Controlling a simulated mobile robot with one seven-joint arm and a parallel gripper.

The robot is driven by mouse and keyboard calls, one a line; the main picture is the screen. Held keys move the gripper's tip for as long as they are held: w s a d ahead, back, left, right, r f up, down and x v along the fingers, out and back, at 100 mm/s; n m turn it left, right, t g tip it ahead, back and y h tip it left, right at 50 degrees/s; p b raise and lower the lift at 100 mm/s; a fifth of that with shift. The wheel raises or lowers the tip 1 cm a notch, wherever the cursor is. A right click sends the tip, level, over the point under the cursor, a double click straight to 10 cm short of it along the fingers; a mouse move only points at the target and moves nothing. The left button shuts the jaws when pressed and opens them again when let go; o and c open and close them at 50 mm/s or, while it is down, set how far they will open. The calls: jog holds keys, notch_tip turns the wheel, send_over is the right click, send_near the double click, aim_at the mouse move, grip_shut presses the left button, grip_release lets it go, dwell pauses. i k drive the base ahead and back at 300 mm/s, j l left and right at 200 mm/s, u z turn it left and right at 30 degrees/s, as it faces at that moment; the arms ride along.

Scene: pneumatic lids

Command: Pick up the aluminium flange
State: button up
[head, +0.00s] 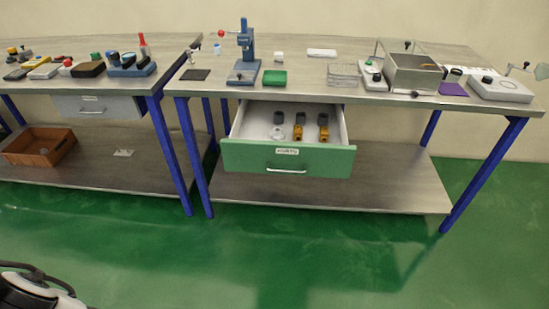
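A green-fronted drawer (238,158) is pulled open under the right-hand workbench. Inside it, on the left, lies a small pale round piece (277,132) that looks like the aluminium flange; it is too small to tell for sure. Beside it in the drawer are dark cylinders (279,117) and yellow-orange fittings (298,133). A black and white part of my arm shows at the lower left corner, far from the drawer. My gripper's fingers are not in view.
The right bench (310,72) carries a blue press (245,55), a green tray (274,78), a metal box (412,74) and a white device (500,89). Blue legs (195,165) flank the drawer. The green floor (330,250) in front is clear.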

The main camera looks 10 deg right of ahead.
aim_at(277, 133)
jog(key=l+u, duration=0.4)
jog(key=i+l+u, duration=0.1)
jog(key=u, duration=0.3)
jog(key=l+u, duration=0.15)
jog(key=l, duration=0.4)
jog(key=k+l+u, duration=0.2)
jog(key=l, duration=0.35)
jog(key=k+l, duration=0.1)
jog(key=l, duration=0.95)
jog(key=k+l+u, duration=0.1)
jog(key=l, duration=0.4)
jog(key=k+l, duration=0.15)
jog(key=l, duration=0.4)
jog(key=i+l, duration=0.35)
jog(key=i+u, duration=0.05)
